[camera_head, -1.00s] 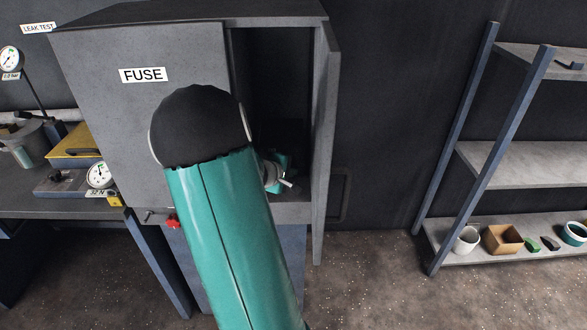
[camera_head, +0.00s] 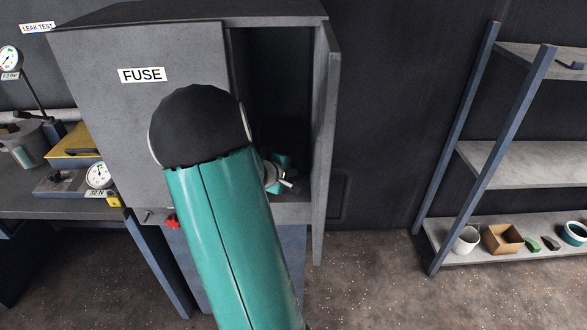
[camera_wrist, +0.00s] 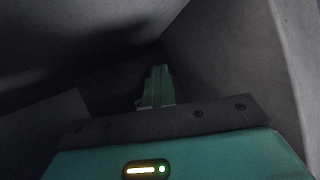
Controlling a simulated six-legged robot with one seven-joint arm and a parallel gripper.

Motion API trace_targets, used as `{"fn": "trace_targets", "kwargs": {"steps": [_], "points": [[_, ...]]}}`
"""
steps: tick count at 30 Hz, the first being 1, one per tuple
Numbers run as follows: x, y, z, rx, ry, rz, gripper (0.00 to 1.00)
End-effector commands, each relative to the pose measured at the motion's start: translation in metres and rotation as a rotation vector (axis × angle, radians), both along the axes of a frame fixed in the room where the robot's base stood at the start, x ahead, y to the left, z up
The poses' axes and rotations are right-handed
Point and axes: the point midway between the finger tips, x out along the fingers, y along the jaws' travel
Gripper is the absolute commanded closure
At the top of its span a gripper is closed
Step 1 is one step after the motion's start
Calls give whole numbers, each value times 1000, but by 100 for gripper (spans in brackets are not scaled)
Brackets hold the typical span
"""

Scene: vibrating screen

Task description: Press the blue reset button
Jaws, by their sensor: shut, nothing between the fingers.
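The grey FUSE cabinet (camera_head: 100,120) stands in front of me with its right-hand door (camera_head: 325,150) open. My teal arm with its black joint crosses in front of the cabinet, and its far end reaches into the dark opening. In the wrist view, my gripper (camera_wrist: 157,88) shows as narrow teal fingers, shut and empty, inside a dark grey space between walls. I cannot make out a blue reset button in either view; the cabinet's inside is dark and partly hidden by my arm.
A red knob (camera_head: 172,221) sits below the cabinet's front. A bench at the left holds gauges (camera_head: 99,175) and a yellow box (camera_head: 72,140). A shelf rack (camera_head: 520,160) at the right holds several small items. Open floor lies between cabinet and rack.

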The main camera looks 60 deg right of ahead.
Motion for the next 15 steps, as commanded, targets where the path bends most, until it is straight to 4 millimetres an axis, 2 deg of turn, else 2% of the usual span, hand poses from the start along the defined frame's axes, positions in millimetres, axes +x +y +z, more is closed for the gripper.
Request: {"fn": "trace_targets", "kwargs": {"steps": [15], "points": [[-2,8,4,-6,-4,4,100]]}}
